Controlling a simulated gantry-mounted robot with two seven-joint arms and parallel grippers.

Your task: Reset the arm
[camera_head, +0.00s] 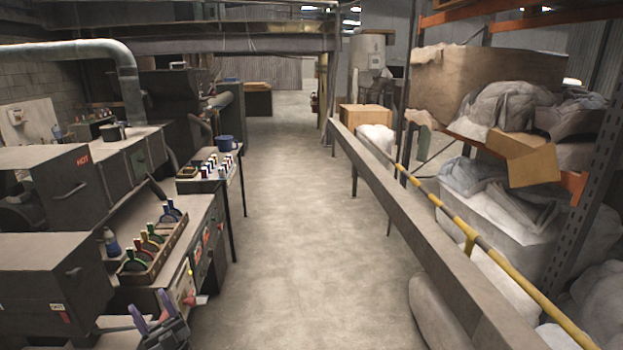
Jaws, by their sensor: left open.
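My left gripper (152,311) shows at the bottom left of the head view. Its two purple-grey fingers stand apart and point up, and I see nothing between them. It is in front of the near workbench edge, below a wooden rack (156,250) of coloured-handled tools. Part of my left arm behind the gripper is cut off by the bottom edge of the frame. My right gripper is not in view.
Dark machines (50,280) and benches line the left side. A blue mug (225,143) stands farther along the bench. The concrete aisle (285,220) is clear. A long grey rail (400,230) and loaded shelving with a cardboard box (533,165) bound the right.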

